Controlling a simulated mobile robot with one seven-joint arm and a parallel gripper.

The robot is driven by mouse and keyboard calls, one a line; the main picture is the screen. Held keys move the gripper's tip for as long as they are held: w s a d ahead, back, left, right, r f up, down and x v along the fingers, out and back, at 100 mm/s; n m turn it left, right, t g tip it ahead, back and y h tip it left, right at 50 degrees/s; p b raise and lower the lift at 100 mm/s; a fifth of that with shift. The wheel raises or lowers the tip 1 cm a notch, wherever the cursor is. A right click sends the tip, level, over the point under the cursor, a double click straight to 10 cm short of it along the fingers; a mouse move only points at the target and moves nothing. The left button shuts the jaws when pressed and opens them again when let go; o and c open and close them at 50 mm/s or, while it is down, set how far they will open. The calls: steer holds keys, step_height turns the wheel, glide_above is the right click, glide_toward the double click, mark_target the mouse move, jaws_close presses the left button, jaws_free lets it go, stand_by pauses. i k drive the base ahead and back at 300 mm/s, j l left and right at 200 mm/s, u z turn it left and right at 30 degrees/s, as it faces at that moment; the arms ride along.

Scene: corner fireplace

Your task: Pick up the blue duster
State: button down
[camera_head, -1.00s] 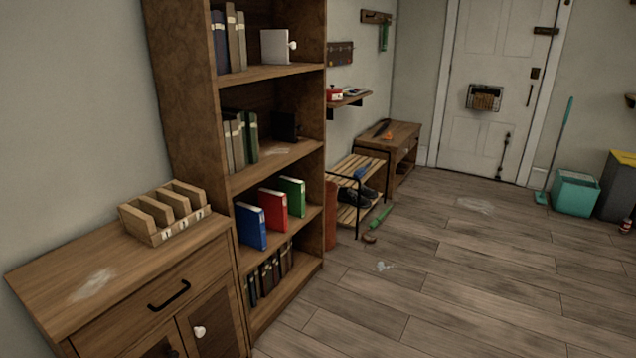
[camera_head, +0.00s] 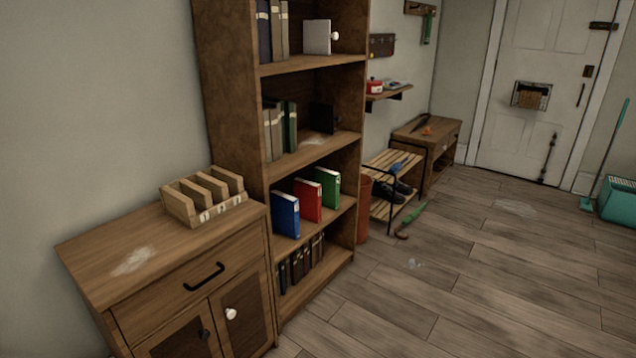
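A small blue object (camera_head: 400,165), probably the blue duster, lies on the top of the slatted shoe rack (camera_head: 385,160) beyond the bookshelf. It is too small and far away to make out its exact shape. My gripper is not in view.
A tall bookshelf (camera_head: 230,110) with binders stands in front of the rack, beside a cabinet (camera_head: 165,255) with a wooden file holder (camera_head: 203,196). A wooden bench (camera_head: 440,142) stands behind the rack. A green object (camera_head: 412,215) lies near it. Open plank floor (camera_head: 480,270) fills the right.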

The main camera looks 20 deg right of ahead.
mark_target(396, 167)
steer(key=i+l+z, duration=1.1)
steer(key=i+z, duration=0.45)
steer(key=i, duration=1.95)
steer(key=i+u, duration=0.25)
steer(key=i, duration=0.3)
steer(key=i+l+u, duration=0.2)
steer(key=i, duration=0.35)
steer(key=i+l+u, duration=0.15)
steer(key=i+u, duration=0.25)
steer(key=i+l+u, duration=0.25)
steer(key=u, duration=0.15)
steer(key=i+l+u, duration=0.5)
steer(key=l+u, duration=0.3)
